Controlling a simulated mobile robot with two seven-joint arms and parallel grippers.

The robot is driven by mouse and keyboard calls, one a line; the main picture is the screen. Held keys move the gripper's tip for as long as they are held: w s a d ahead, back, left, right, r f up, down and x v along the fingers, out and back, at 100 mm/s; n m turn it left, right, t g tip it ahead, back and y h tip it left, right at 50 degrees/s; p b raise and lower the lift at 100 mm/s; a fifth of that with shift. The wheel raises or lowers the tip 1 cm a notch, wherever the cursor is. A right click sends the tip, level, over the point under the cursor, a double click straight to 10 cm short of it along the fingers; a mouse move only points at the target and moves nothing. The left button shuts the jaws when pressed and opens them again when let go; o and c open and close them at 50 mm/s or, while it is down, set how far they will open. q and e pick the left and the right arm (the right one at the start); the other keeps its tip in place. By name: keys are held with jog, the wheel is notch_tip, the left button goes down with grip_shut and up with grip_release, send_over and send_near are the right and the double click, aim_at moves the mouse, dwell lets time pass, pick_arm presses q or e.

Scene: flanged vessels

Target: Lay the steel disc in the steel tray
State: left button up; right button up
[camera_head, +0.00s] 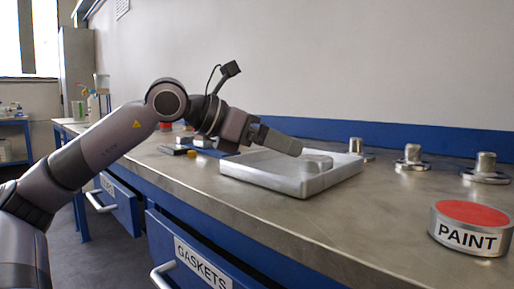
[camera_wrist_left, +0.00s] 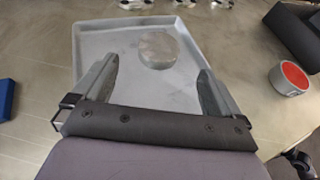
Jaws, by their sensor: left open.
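The steel disc (camera_head: 317,162) lies inside the steel tray (camera_head: 258,180), toward its far right part. In the left wrist view the disc (camera_wrist_left: 158,50) appears as a round plate on the floor of the tray (camera_wrist_left: 92,38). My left gripper (camera_head: 299,148) is over the tray, just above and beside the disc. In the left wrist view its two fingers (camera_wrist_left: 158,66) are spread apart with nothing between them, and the disc shows just beyond the tips. Whether a fingertip touches the disc cannot be told. My right gripper is not in view.
Several flanged steel vessels (camera_head: 412,158) stand along the back right of the bench. A PAINT tin (camera_head: 470,228) with a red top stands at the front right.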

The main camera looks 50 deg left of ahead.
pick_arm(q)
jog(key=shift+s+a+r, duration=0.15)
jog(key=shift+s+r, duration=0.1)
jog(key=shift+s, duration=0.35)
jog(key=shift+v, duration=1)
